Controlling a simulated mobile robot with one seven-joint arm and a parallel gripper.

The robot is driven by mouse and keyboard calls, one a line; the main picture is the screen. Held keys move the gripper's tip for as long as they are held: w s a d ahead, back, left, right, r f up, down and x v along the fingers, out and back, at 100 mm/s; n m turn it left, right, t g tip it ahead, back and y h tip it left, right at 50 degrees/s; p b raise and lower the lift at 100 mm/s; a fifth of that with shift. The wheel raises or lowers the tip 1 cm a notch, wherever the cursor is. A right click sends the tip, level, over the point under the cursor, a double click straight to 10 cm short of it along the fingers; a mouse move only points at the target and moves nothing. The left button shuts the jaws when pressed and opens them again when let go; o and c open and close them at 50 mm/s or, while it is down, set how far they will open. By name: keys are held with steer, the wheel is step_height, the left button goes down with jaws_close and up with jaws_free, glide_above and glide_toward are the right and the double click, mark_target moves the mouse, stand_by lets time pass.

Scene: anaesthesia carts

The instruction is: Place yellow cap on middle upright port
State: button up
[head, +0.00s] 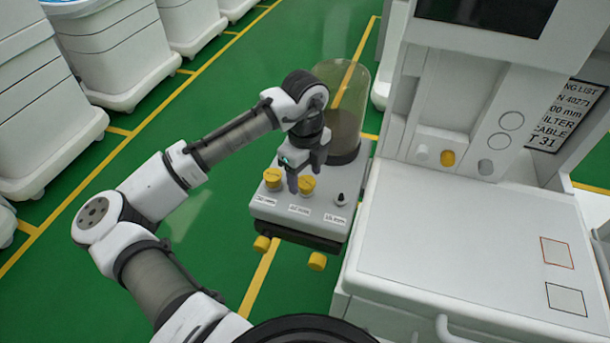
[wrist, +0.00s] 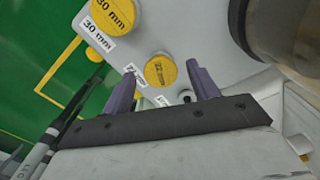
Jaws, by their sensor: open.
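A grey box (head: 325,226) carries three upright ports in a row on its top. The middle yellow cap (head: 306,186) sits at the middle port; in the wrist view it (wrist: 160,70) reads "22 mm". My gripper (head: 304,181) is just above it, open, with a purple finger on each side of the cap in the wrist view (wrist: 161,69). I cannot tell whether the fingers touch it or how fully it is seated. The left port has a yellow cap (head: 272,178) marked "30 mm" in the wrist view (wrist: 110,13). The right port (head: 340,199) is dark and uncapped.
Two yellow caps (head: 262,243) (head: 317,261) are on the box's front side. A clear canister (head: 345,85) stands behind the gripper. A white cart (head: 450,235) with another yellow cap (head: 447,158) on its panel stands close on the right. Green floor is free on the left.

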mark_target(305, 181)
step_height(305, 181, up, 11)
steer(key=b, duration=0.1)
steer(key=shift+c, duration=0.3)
stand_by(1.3)
